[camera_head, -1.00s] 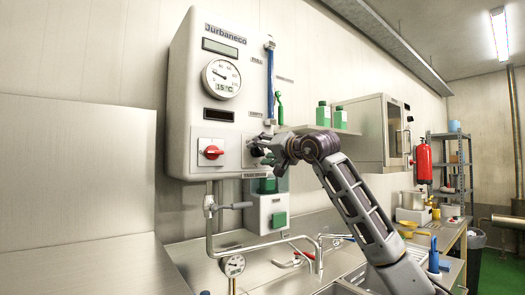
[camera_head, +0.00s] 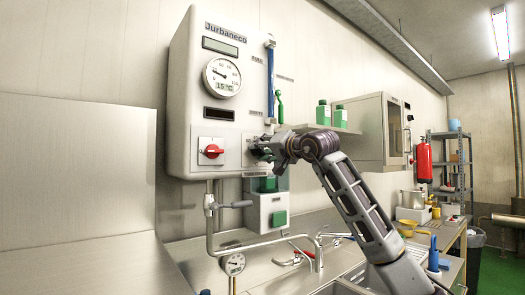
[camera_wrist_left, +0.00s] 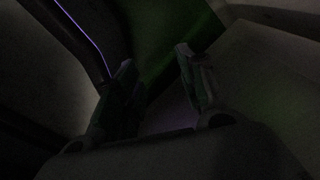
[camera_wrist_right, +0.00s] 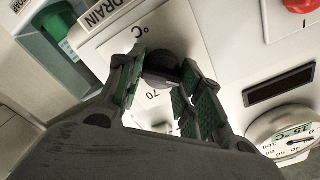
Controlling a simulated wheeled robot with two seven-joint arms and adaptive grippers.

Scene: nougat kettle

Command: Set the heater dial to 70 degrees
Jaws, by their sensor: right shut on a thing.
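The heater (camera_head: 215,110) is a pale wall box with a round gauge reading 15 °C. Its black dial knob (camera_wrist_right: 160,66) sits on a white plate (camera_wrist_right: 180,30) marked °C, with the number 70 visible beside the knob in the right wrist view. My right gripper (camera_wrist_right: 165,72) is shut on the knob, with a green-padded finger on either side. In the head view my right gripper (camera_head: 262,151) covers the dial. The knob's pointer cannot be made out. My left gripper (camera_wrist_left: 156,60) is open and empty in its dark wrist view.
A red rotary switch (camera_head: 211,152) is left of the dial. A green-and-white box (camera_head: 268,212), pipes and a sink lie below. Green bottles (camera_head: 323,113) stand on a shelf to the right.

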